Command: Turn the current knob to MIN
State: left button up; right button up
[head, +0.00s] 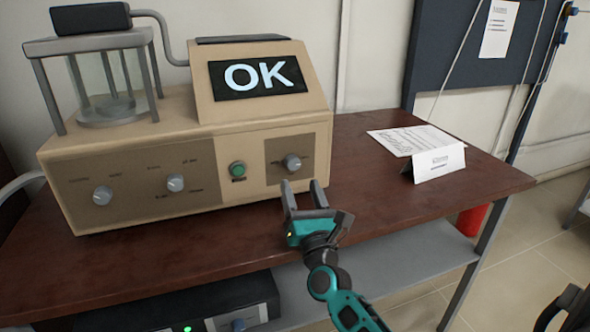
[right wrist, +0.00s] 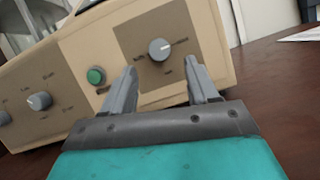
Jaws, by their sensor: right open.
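A beige device (head: 185,140) with an "OK" screen (head: 258,77) stands on the table. Its front has three grey knobs: a left knob (head: 102,195), a middle knob (head: 175,183) and a right knob (head: 292,162). Their labels are too small to read surely, so I cannot tell which is the current knob. My right gripper (head: 301,187) is open and empty, just in front of and below the right knob. In the right wrist view the right knob (right wrist: 160,50) shows just beyond the gap between the fingertips (right wrist: 160,70), apart from them. My left gripper is not in view.
A green button (head: 238,170) sits left of the right knob. A glass vessel (head: 105,85) in a frame stands on the device. Papers (head: 402,140) and a folded white card (head: 440,162) lie to the right on the brown table (head: 400,195). The table in front of the device is clear.

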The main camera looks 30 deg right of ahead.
aim_at(294, 168)
jog(key=shift+x, duration=2.7)
jog(key=shift+c, duration=0.2)
jog(key=c, duration=1)
